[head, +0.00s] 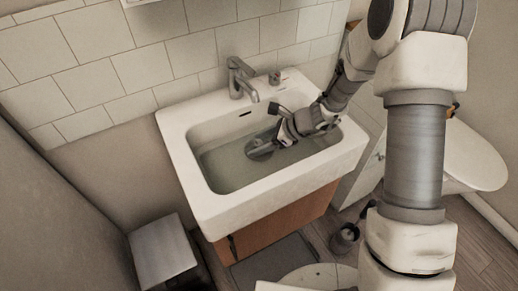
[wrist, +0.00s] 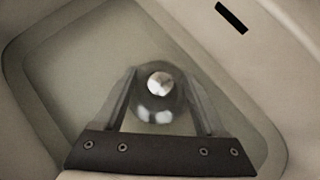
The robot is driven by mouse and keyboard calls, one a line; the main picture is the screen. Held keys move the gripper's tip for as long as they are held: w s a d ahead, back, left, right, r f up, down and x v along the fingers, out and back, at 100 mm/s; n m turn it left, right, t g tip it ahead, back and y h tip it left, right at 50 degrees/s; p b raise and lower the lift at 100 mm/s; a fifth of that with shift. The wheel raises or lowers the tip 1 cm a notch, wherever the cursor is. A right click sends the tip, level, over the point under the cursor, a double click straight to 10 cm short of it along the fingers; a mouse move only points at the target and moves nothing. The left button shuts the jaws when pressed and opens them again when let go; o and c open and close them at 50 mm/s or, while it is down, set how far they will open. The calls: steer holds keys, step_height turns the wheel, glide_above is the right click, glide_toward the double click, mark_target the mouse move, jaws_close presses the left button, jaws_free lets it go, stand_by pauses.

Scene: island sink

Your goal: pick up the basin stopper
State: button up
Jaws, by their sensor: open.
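The basin stopper (wrist: 159,84) is a round metal piece with a bright, shiny knob on top. It sits in the basin, and in the wrist view it lies between the two open fingers of my gripper (wrist: 160,92). In the head view my gripper (head: 262,147) reaches down into the basin, and the stopper is hard to tell apart from the fingers there. I cannot tell whether the fingers touch the stopper. The white sink (head: 212,209) holds what looks like grey-green water.
A grey faucet (head: 240,78) stands at the sink's back edge, with a small fitting (head: 274,77) beside it. The basin walls surround my gripper. A grey stool (head: 162,250) stands at lower left, and a toilet (head: 470,155) at right. The left part of the basin is clear.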

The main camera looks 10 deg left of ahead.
jaws_close()
stand_by(0.3)
steer(key=shift+r, duration=0.1)
